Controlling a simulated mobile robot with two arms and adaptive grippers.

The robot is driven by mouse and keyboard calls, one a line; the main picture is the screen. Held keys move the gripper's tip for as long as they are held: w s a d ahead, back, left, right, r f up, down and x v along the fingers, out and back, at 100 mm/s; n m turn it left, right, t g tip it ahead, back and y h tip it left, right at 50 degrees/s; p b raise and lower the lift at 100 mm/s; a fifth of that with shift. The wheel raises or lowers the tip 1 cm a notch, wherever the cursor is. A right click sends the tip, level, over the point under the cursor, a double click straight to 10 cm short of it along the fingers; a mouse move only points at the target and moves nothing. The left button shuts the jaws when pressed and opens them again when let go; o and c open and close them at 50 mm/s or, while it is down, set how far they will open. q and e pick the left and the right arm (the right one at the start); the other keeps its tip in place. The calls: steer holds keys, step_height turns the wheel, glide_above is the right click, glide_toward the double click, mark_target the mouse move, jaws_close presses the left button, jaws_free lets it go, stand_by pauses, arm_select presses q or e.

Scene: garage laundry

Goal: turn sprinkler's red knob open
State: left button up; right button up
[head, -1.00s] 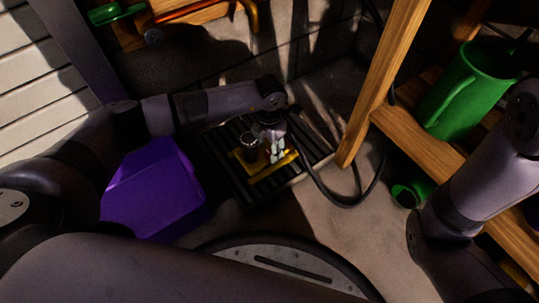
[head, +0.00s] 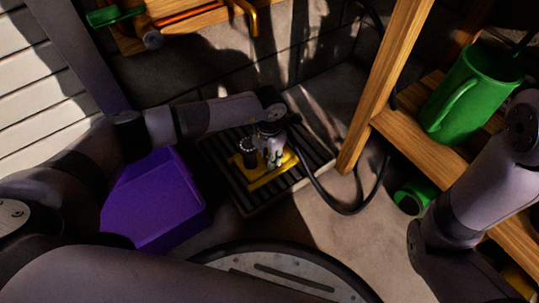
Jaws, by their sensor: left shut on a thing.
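The sprinkler (head: 265,181) has a yellow base and stands on a dark slatted tray on the floor, near the wall. A dark round part (head: 248,147) rises from its left side. My left gripper (head: 273,160) reaches down over the sprinkler from above and is shut on part of it. The red knob cannot be seen; the gripper and shadow cover that area. My right arm comes in at the right edge, and its gripper is not in view.
A purple box (head: 150,205) stands left of the slatted tray (head: 243,207). A black hose (head: 347,210) loops on the right. A wooden shelf (head: 385,85) holds a green watering can (head: 468,90); a green cylinder (head: 413,196) lies beneath. Bare floor lies in between.

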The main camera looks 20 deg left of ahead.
arm_select(q)
jaws_close()
steer(key=shift+r+m+p, duration=0.1)
steer(key=shift+m+p, duration=0.3)
steer(key=shift+m, duration=0.4)
steer(key=o, duration=0.8)
jaws_free()
steer(key=shift+c, duration=0.2)
step_height(320, 180, up, 12)
